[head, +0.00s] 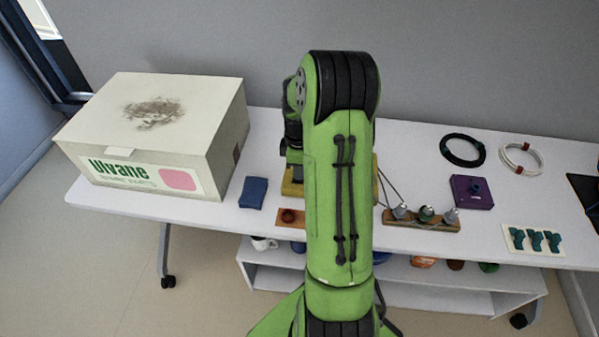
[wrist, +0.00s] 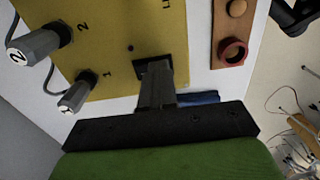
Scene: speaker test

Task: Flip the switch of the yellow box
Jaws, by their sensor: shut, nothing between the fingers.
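The yellow box (wrist: 110,35) fills the upper left of the wrist view, with two grey numbered plugs, 1 (wrist: 78,92) and 2 (wrist: 40,44), fitted on its face. In the head view only edges of the yellow box (head: 290,189) show behind my arm. My gripper (wrist: 156,76) is shut and empty, its fingertips over the box's face near the edge. A dark square part (wrist: 140,67), possibly the switch, shows at the fingertips. The fingers cover most of it, so its position and any contact cannot be told.
A large white carton (head: 150,135) stands left on the white table, beside a blue cloth (head: 253,192). An orange board (head: 285,220) lies in front of the yellow box. Right are a wooden block with plugs (head: 422,222), a purple box (head: 471,192), coiled cables (head: 462,150) and teal parts (head: 533,240).

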